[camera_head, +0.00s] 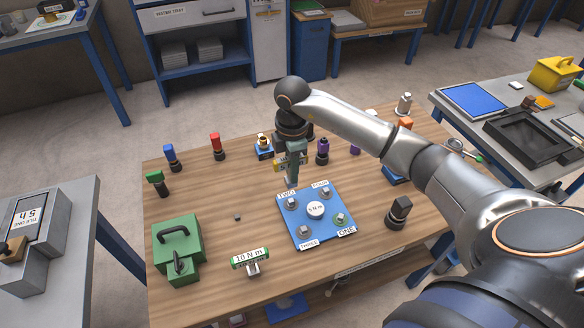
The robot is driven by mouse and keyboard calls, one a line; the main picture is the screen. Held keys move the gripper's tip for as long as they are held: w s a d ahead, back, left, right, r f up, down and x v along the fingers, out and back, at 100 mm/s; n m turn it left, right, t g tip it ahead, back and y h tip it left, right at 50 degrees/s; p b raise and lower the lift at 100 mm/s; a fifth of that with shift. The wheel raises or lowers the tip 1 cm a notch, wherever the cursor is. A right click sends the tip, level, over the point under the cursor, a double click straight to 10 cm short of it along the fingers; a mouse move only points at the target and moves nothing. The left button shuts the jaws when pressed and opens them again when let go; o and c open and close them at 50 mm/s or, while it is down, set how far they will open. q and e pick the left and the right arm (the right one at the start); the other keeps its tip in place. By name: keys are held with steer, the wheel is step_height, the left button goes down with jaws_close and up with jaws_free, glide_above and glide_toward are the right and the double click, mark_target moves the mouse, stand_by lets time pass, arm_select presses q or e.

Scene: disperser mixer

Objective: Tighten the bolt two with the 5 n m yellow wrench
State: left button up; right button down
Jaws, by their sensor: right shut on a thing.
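The blue plate (314,239) lies on the wooden table. It also bears bolts by the labels FOUR (325,193), THREE (304,232) and ONE (340,218), around a white round piece marked in N m (316,209). My left gripper is not in view.
A green wrench marked 10 N m (250,258) stands in front left of the plate. A green box with a handle (178,247) is at the left. Several coloured tools stand along the back, and a black block (399,211) is at the right.

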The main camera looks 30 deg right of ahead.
steer(key=shift+f+b, duration=1.65)
steer(key=shift+f, duration=1.15)
steer(key=shift+p, duration=0.55)
steer(key=shift+f+b, duration=0.9)
steer(key=shift+f, duration=0.4)
steer(key=c, duration=0.7)
jaws_free()
steer(key=shift+r, duration=0.1)
step_height(320, 180, up, 12)
steer(key=shift+r, duration=0.2)
